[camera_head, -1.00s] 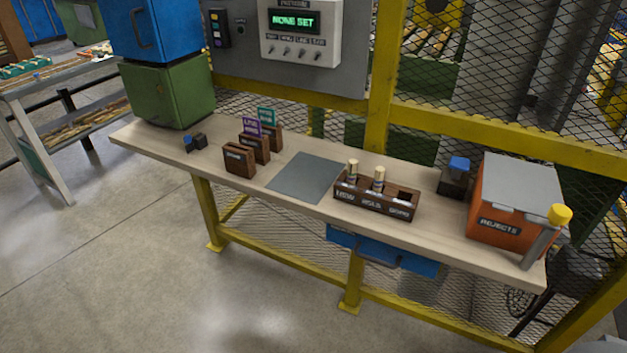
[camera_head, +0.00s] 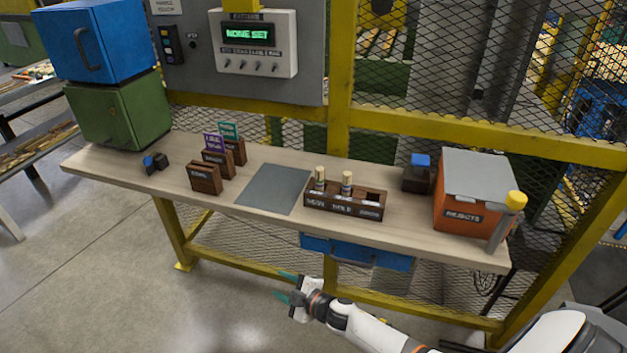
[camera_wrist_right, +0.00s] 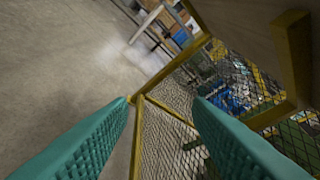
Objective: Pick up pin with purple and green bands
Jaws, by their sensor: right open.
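Two pale wooden pins stand upright in a dark wooden rack on the bench: a left pin (camera_head: 320,178) and a right pin (camera_head: 347,184). Both carry bands, but these are too small to tell their colours, so I cannot say which is purple and green. The rack (camera_head: 344,211) has labels along its front, and its right slot looks empty. My right gripper (camera_head: 284,287) is open and empty, low in front of the bench and well apart from the pins. Its teal fingers are spread in the right wrist view (camera_wrist_right: 161,100), with no pin there. My left gripper is out of view.
A grey mat (camera_head: 273,189) lies left of the rack. Dark wooden blocks (camera_head: 205,178), two with purple and green signs, stand farther left. An orange rejects box (camera_head: 462,215) with a post stands right. A blue drawer (camera_head: 357,251) hangs below the bench (camera_head: 420,232).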

